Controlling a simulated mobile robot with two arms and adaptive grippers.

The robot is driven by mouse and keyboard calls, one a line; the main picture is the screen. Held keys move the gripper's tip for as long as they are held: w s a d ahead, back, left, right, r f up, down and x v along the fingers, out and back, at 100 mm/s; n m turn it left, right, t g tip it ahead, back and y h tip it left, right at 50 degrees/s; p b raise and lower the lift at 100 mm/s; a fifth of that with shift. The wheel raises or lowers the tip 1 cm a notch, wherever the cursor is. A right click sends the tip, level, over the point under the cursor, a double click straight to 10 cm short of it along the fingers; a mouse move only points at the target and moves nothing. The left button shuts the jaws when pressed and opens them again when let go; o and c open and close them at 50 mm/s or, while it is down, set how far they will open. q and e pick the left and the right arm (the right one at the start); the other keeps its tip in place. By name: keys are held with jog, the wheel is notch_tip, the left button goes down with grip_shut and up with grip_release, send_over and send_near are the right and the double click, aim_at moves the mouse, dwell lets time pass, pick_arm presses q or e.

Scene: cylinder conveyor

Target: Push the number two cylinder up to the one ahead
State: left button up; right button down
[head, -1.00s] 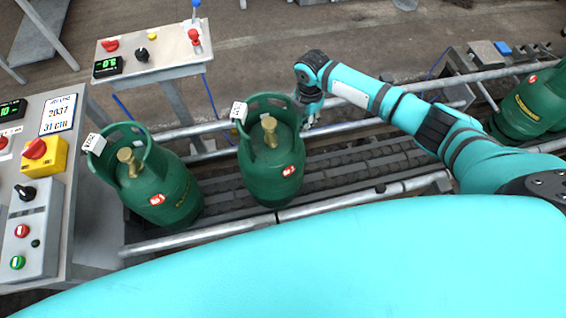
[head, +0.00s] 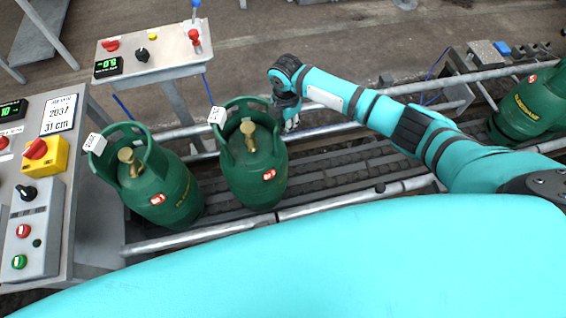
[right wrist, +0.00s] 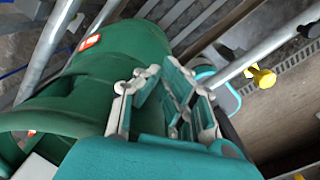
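The number two cylinder (head: 262,180) is a green gas bottle with a collar and brass valve, upright on the conveyor in the head view. The cylinder ahead (head: 170,193), a like green bottle, stands to its left with a narrow gap between their bodies. My right gripper (head: 290,121) is at the right side of the number two cylinder's collar. In the right wrist view, the fingers (right wrist: 163,75) come together at their tips with nothing seen between them, beside the green bottle (right wrist: 125,62). Whether they touch it is unclear. My left gripper is not in view.
Metal rails (head: 335,200) run along both sides of the dark conveyor (head: 330,172). Another green cylinder (head: 525,108) stands far right. Control panels (head: 150,52) stand behind and at the left. The belt right of my right gripper is clear.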

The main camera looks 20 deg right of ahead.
aim_at(246, 134)
jog(key=shift+a, duration=3.3)
jog(key=shift+w+a+b, duration=0.2)
jog(key=shift+a+b, duration=0.75)
jog(key=shift+a, duration=2)
jog(key=shift+d+r+p, duration=0.1)
jog(key=shift+d+p, duration=0.35)
jog(key=shift+p, duration=0.15)
jog(key=r+p, duration=1)
jog(key=r, duration=0.1)
jog(key=shift+d+p, duration=0.3)
jog(key=shift+d, duration=0.05)
jog(key=shift+w+f, duration=0.1)
